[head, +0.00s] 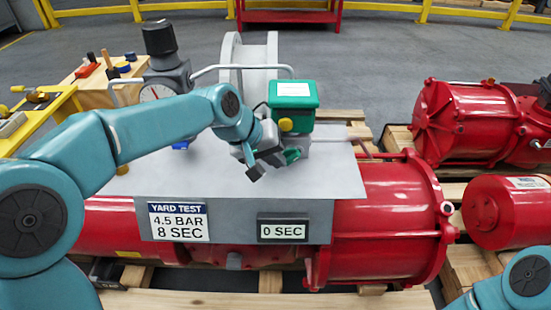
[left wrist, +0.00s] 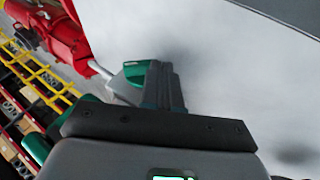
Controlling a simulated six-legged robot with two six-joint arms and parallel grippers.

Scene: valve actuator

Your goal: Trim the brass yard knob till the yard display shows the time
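The brass-yellow knob (head: 286,124) sits on the front of a green box (head: 293,98) on the grey bench top. The yard display (head: 283,231) on the bench's front face reads 0 SEC. A sign (head: 179,222) to its left reads YARD TEST, 4.5 BAR, 8 SEC. My left gripper (head: 272,160) is just below and left of the knob, and I see nothing held in it. In the left wrist view its dark fingers (left wrist: 166,88) are seen close together beside a green part; their gap is unclear. The knob is not clearly seen there. My right gripper is out of view.
A dark-capped regulator with a gauge (head: 157,92) stands behind my left arm, with a grey pipe (head: 240,68) running right from it. Red actuator cylinders (head: 390,215) lie under and right of the bench on wooden pallets. The bench top's right part is clear.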

